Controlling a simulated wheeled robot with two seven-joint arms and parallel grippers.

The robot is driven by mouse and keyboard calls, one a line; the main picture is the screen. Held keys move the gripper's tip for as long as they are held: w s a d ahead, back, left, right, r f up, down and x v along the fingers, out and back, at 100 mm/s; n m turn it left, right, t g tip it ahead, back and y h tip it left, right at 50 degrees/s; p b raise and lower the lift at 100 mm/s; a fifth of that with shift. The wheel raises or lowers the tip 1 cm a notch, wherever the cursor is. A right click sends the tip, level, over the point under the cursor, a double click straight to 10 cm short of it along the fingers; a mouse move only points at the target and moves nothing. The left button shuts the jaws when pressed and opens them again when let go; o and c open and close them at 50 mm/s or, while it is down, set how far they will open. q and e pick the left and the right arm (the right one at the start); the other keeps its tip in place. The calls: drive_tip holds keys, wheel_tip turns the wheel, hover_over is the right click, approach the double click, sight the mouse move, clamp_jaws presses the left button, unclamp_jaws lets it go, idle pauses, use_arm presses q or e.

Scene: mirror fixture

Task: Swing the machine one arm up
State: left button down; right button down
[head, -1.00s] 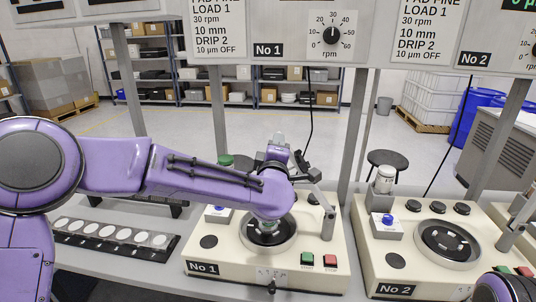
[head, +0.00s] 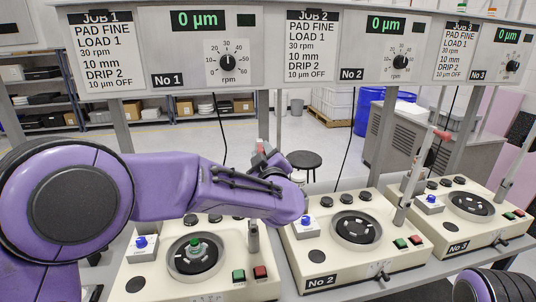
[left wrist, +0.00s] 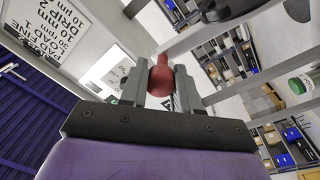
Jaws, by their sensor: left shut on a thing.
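Machine No 1 (head: 150,268) is the cream unit at the front left in the head view. Its dark round plate (head: 176,266) carries a green-topped piece (head: 195,246). The metal arm post (head: 253,238) stands at its right side. The arm above the post is mostly hidden behind my purple forearm. My left gripper (head: 266,160) is above and slightly right of that post. In the left wrist view its fingers (left wrist: 159,88) are shut on a red knob (left wrist: 161,72). My right gripper is out of view; only part of my right arm shows at the bottom right.
Machine No 2 (head: 318,262) and machine No 3 (head: 480,234) stand to the right. Machine No 2's arm (head: 424,170) leans upward with a red knob. A sign panel (head: 270,50) hangs overhead on grey posts. A black stool (head: 304,160) stands behind the bench.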

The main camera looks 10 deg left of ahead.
use_arm(q)
drive_tip(key=shift+w+r, duration=0.1)
drive_tip(key=shift+r, duration=0.3)
drive_tip(key=c, duration=0.9)
unclamp_jaws()
drive_tip(key=shift+d, duration=0.1)
drive_tip(key=shift+o, duration=0.4)
drive_tip(key=shift+w+d+f, duration=0.1)
drive_tip(key=shift+w+f, duration=0.1)
drive_tip(key=shift+f, duration=0.15)
drive_tip(key=r+b+v, duration=0.1)
drive_tip(key=b+v, duration=0.4)
drive_tip(key=v, duration=0.5)
drive_tip(key=shift+s+f, duration=0.3)
drive_tip(key=shift+f, duration=0.15)
